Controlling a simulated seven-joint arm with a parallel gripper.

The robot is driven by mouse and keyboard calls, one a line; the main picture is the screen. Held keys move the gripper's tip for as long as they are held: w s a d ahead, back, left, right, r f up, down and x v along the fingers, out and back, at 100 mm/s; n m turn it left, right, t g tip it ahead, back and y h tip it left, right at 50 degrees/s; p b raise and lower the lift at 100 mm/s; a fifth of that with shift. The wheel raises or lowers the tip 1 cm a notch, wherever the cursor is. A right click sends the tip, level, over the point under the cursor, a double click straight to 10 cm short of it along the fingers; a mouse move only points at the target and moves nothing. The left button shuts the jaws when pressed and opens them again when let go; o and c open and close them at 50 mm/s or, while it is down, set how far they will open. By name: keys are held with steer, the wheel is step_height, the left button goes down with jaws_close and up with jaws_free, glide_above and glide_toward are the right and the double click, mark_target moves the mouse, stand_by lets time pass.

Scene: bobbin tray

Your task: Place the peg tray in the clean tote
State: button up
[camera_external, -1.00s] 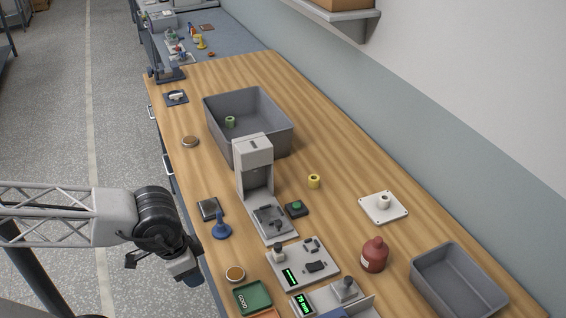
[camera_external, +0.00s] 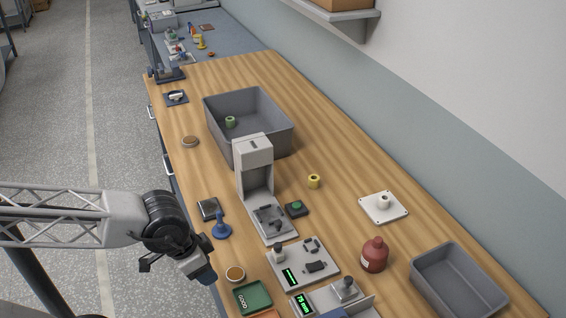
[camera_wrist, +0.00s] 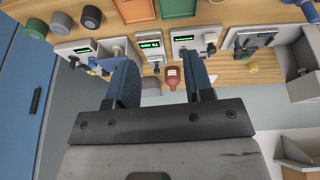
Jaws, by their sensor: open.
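A white square plate with a short upright white peg (camera_external: 383,206), which looks like the peg tray, lies flat toward the wall side of the bench. I cannot pick it out in the wrist view. An empty grey tote (camera_external: 414,279) stands at the front right. A larger grey tote (camera_external: 272,140) farther back holds a green bobbin (camera_external: 230,122). Which tote is the clean one is not marked. My gripper (camera_external: 206,275) is at the bench's left edge, well away from the plate and totes. The wrist view shows its two blue fingers (camera_wrist: 160,80) apart with nothing between them.
A grey stand machine (camera_external: 254,165), a red-brown bottle (camera_external: 375,254) and devices with green displays (camera_external: 325,262) stand between my gripper and the plate. A blue funnel-like piece (camera_external: 222,228) and a green tray (camera_external: 253,297) are near my gripper. Bare wood surrounds the plate.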

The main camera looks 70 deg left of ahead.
steer(key=w+a+f+n+t, duration=0.2)
steer(key=w+a+f+t, duration=0.1)
steer(key=w+a+f, duration=0.25)
steer(key=n+t+y, duration=0.3)
steer(key=n+y, duration=0.4)
steer(key=y, duration=0.3)
glide_toward(218, 218)
steer(key=x, duration=0.3)
steer(key=shift+a+f, duration=0.1)
steer(key=shift+a, duration=0.05)
steer(key=shift+x, duration=1.3)
steer(key=shift+w+a, duration=0.1)
steer(key=shift+x, duration=2.45)
steer(key=shift+f, duration=0.1)
